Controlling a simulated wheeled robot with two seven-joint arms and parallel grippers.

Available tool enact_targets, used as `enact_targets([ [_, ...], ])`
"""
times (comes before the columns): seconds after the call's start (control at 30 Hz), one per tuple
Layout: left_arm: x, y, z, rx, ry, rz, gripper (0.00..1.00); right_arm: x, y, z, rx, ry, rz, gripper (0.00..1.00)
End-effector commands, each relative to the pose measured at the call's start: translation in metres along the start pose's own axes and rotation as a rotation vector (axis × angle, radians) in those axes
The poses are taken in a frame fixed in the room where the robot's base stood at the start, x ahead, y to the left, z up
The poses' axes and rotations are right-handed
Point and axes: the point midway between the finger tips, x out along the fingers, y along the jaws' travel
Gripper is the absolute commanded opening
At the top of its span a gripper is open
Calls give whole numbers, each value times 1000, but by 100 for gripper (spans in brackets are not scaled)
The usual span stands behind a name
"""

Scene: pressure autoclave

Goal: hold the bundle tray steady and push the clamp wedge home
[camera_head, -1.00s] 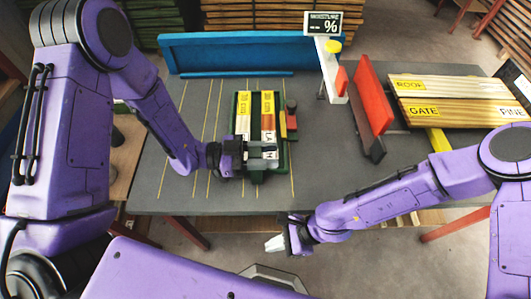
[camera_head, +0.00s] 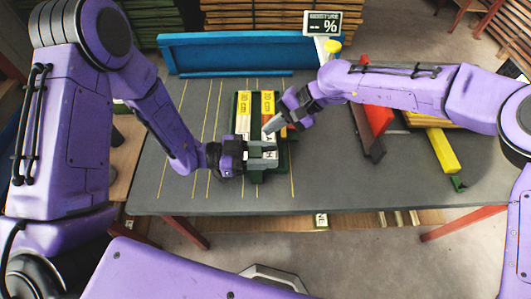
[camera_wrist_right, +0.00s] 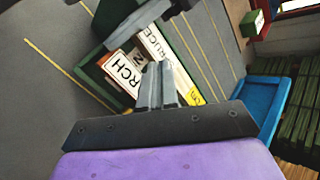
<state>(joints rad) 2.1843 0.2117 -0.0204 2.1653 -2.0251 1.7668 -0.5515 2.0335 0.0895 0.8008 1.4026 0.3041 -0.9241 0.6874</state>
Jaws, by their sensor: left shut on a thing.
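The green bundle tray (camera_head: 284,160) lies on the grey table with labelled strips in it. My left gripper (camera_head: 262,155) is shut on the tray near its front end. My right gripper (camera_head: 270,127) is over the tray's right side, just beyond the left gripper. Its fingers are together with nothing seen between them; they also show in the wrist view (camera_wrist_right: 157,85), above the strips and the green tray wall (camera_wrist_right: 178,42).
A blue rail (camera_head: 240,52) runs along the table's back. The table left of the tray is clear. A moisture display (camera_head: 323,23) stands behind.

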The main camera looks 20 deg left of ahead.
Motion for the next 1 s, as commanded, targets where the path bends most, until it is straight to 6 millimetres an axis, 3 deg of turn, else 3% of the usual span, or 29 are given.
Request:
enact_targets([
  [0.1, 0, 0, 0, -1, 0, -3, 0, -16, 5, -50, -493, 119, 310, 0],
  [0.2, 0, 0, 0, -2, -1, -3, 0, -37, 3, -79, -769, 160, 531, 0],
  [0.3, 0, 0, 0, -2, -1, -2, 0, -53, -1, -95, -909, 173, 664, 0],
  [0.43, 0, 0, 1, -2, -1, -2, 0, -56, 1, -102, -965, 174, 720, 0],
  [0.8, 0, 0, 0, -3, -1, -1, 0, -20, 32, -118, -962, 174, 716, 0],
  [1.0, 0, 0, 1, -3, -1, -1, 0, -13, 39, -121, -961, 177, 714, 0],
])
